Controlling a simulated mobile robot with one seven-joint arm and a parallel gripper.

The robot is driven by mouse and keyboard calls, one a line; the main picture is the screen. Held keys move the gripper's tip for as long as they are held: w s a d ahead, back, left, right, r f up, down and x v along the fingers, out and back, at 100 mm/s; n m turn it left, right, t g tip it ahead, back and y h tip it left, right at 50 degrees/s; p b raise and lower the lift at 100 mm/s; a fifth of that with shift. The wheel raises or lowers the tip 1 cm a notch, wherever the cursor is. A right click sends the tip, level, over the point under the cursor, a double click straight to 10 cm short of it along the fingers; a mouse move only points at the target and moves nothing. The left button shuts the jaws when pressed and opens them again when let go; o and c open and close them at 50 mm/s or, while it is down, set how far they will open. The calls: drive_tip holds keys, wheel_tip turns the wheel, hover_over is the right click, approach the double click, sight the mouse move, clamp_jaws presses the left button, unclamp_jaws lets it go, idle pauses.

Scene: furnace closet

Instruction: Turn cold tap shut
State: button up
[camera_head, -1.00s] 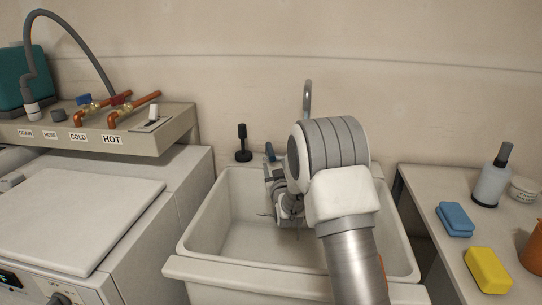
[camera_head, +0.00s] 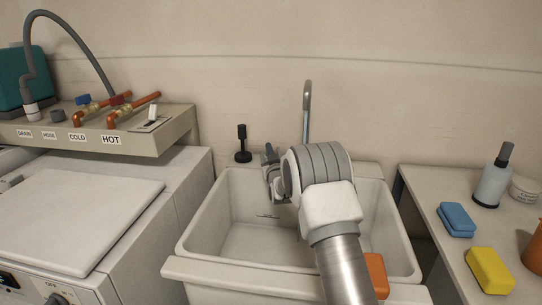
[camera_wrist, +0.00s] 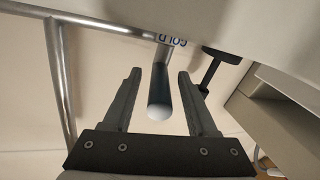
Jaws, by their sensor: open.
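In the wrist view, a dark cylindrical handle with a pale round end (camera_wrist: 158,105) stands between the two fingers of my gripper (camera_wrist: 158,74). A COLD label (camera_wrist: 172,41) shows at its far end. The fingers are open on either side of the handle, with visible gaps. In the head view, my gripper (camera_head: 269,160) is over the back edge of the sink (camera_head: 195,240), and the handle there is largely hidden by it. On the shelf at left, a blue-handled valve (camera_head: 84,99) sits above another COLD label (camera_head: 77,137).
The curved metal spout (camera_head: 307,100) rises behind my wrist. A black upright object (camera_head: 242,143) stands left of my gripper. The shelf (camera_head: 175,130) and washer (camera_head: 80,215) are at left. A side table at right holds a bottle (camera_head: 491,182) and sponges (camera_head: 456,218).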

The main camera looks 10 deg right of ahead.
clamp_jaws()
idle(1.4)
